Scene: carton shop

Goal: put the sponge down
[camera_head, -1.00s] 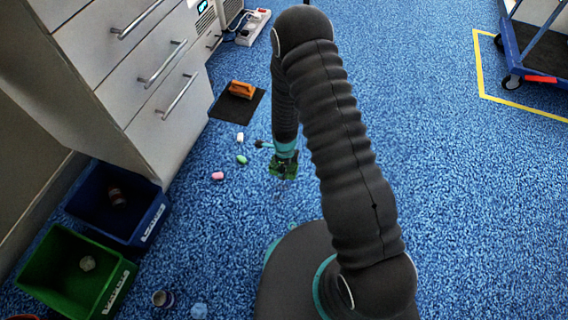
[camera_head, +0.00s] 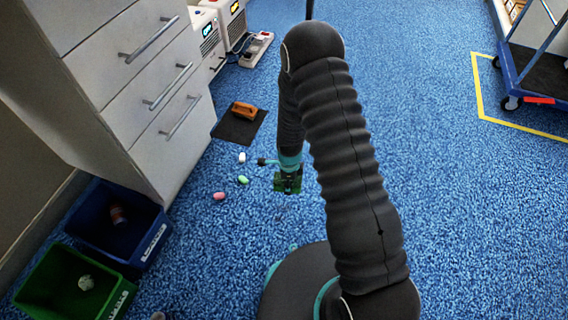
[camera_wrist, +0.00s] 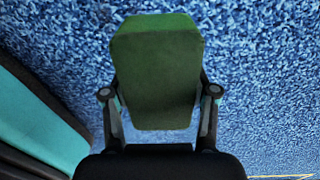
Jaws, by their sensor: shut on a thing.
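The sponge is a green block (camera_wrist: 156,75) with bevelled corners, filling the middle of the wrist view. My gripper (camera_wrist: 160,95) is shut on it, one finger on each side. In the head view the green sponge (camera_head: 287,184) shows at the end of my arm, over the blue carpet. How high it is above the carpet I cannot tell.
Left of my gripper lie a white (camera_head: 242,157), a green (camera_head: 243,180) and a pink (camera_head: 219,196) small piece. An orange object (camera_head: 244,110) sits on a dark mat (camera_head: 232,131). A blue bin (camera_head: 147,246) and a green bin (camera_head: 118,301) stand by the drawers (camera_head: 150,90).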

